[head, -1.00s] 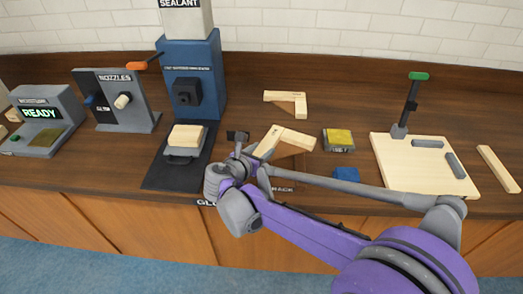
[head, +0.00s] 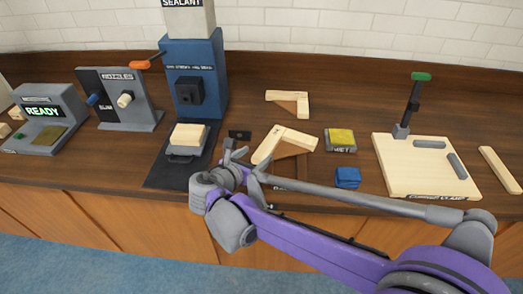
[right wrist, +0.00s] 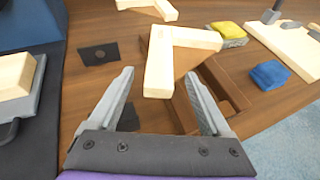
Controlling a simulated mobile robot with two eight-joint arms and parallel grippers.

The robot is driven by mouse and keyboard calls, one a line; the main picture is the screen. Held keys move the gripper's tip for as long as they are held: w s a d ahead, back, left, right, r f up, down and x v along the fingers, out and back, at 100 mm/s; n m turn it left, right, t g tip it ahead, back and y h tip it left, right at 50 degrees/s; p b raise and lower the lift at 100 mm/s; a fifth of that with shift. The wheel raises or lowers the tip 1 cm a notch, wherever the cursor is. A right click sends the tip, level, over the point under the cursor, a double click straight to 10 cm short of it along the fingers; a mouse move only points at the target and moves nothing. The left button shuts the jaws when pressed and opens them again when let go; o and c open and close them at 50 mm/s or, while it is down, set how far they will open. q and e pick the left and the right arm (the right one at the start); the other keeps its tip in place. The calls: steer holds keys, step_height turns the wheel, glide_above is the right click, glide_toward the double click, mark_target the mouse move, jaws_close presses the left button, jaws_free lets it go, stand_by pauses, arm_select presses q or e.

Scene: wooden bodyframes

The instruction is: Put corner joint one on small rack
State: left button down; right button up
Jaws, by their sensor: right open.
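A pale L-shaped wooden corner joint (head: 290,138) lies on the small brown rack (head: 301,166) near the counter's front edge. In the right wrist view the joint (right wrist: 157,74) overlaps the rack (right wrist: 238,93), with one leg pointing toward me. A second L-shaped joint (head: 297,96) lies farther back on the counter. No number is readable on either joint. My right gripper (head: 242,160) is open and empty, just left and in front of the nearer joint. Its spread fingers (right wrist: 160,75) show clear of the joint. My arm hides the rack's front. My left gripper is not in view.
A yellow sponge in a tray marked WET (head: 341,138) and a blue cloth (head: 347,177) lie right of the rack. A clamp board (head: 395,175) is farther right. The blue sealant machine (head: 196,85) and its dark mat (head: 160,178) stand left.

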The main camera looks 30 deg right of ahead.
steer(key=v, duration=0.6)
steer(key=shift+s+a, duration=0.1)
steer(key=s+d+m, duration=0.1)
steer(key=s+f+m+g+y+p, duration=0.1)
steer(key=s+d+f+m, duration=0.1)
steer(key=s+m, duration=0.1)
steer(key=shift+d+y, duration=0.3)
steer(key=shift+d, duration=0.05)
steer(key=s+a+f+m+y+p, duration=0.1)
steer(key=s+f+m+y+p, duration=0.1)
steer(key=s+m, duration=0.5)
steer(key=s+a+f+m+g+y+p, duration=0.1)
steer(key=s+f+m+y+p, duration=0.2)
steer(key=m, duration=0.9)
steer(key=s+y, duration=0.3)
steer(key=s, duration=0.1)
steer(key=shift+a+f+m+g+y, duration=0.3)
steer(key=shift+f+m, duration=0.1)
